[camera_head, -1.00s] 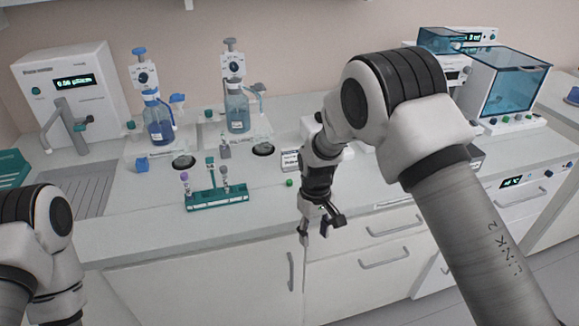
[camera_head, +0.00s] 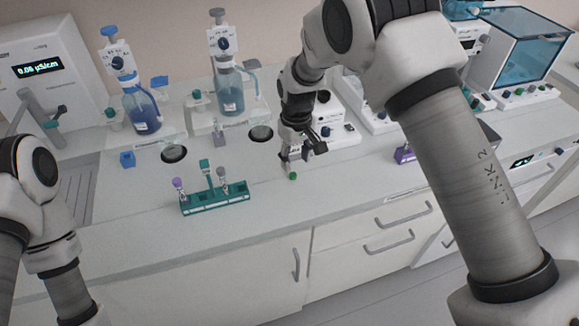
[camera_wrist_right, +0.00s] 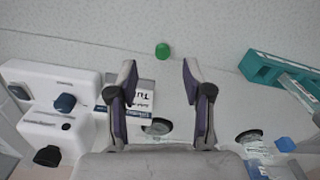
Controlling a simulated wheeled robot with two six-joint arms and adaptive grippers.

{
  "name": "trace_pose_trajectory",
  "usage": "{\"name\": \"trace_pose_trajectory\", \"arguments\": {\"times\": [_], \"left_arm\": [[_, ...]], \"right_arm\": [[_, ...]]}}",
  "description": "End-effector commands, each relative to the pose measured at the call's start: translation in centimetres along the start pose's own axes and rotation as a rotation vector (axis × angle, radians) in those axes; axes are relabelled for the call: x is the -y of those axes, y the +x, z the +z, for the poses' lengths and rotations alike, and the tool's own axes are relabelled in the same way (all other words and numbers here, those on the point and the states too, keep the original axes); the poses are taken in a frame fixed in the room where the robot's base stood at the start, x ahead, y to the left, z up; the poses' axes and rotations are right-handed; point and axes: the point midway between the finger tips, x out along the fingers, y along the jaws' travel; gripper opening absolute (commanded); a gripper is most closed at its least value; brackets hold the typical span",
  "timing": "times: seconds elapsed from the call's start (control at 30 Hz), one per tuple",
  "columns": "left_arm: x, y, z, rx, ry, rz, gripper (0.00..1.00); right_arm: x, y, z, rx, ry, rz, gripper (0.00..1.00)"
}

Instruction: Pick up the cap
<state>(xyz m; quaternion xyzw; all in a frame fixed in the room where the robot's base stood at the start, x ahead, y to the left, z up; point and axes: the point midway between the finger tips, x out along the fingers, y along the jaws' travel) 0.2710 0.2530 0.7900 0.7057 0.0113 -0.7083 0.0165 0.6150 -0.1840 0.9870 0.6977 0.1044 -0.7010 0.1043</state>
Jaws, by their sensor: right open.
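A small green cap (camera_head: 293,176) lies on the white bench top, right of the green tube rack (camera_head: 214,198). In the right wrist view the cap (camera_wrist_right: 162,50) shows just beyond my fingertips, roughly midway between them. My right gripper (camera_head: 295,160) is above and just behind the cap, pointing down, its jaws apart with nothing between them. In the right wrist view its two fingers (camera_wrist_right: 160,80) are spread wide. Only links of my left arm show at the left edge; its gripper is out of view.
The rack holds several tubes, one with a purple cap (camera_head: 177,183). Two blue bottles (camera_head: 141,112) and (camera_head: 230,92) stand behind. A labelled box (camera_wrist_right: 145,95) and white devices (camera_wrist_right: 52,85) are near the gripper. The bench front near the cap is clear.

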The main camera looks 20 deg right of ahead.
Motion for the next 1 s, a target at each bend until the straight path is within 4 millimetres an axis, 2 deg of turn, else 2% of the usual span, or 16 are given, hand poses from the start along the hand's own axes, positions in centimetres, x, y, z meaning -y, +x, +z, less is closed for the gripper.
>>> {"name": "trace_pose_trajectory", "arguments": {"times": [0.23, 0.33, 0.57, 0.6, 0.7, 0.8, 1.0], "left_arm": [[0.0, -2.4, 0.0, 0.000, 0.000, 0.000, 0.00], [0.0, -2.7, 0.0, 0.000, 0.000, 0.000, 0.00], [0.0, -2.6, 0.0, 0.000, 0.000, 0.000, 0.00], [0.0, -2.6, 0.0, 0.000, 0.000, 0.000, 0.00], [0.0, -2.6, 0.0, 0.000, 0.000, 0.000, 0.00], [0.0, -2.6, 0.0, 0.000, 0.000, 0.000, 0.00], [0.0, -2.6, 0.0, 0.000, 0.000, 0.000, 0.00]], "right_arm": [[0.3, 3.3, -1.0, 0.002, -0.002, -0.001, 0.50], [0.3, 5.1, -1.1, 0.001, 0.000, -0.001, 0.50], [0.3, 5.9, -1.1, -0.001, 0.000, 0.000, 0.50], [0.3, 5.9, -1.1, -0.001, 0.000, 0.000, 0.47], [0.3, 5.9, -1.1, -0.001, 0.000, 0.000, 0.26], [0.3, 5.9, -1.1, -0.001, 0.000, 0.000, 0.10], [0.3, 5.9, -1.1, -0.002, 0.000, 0.000, 0.10]]}}
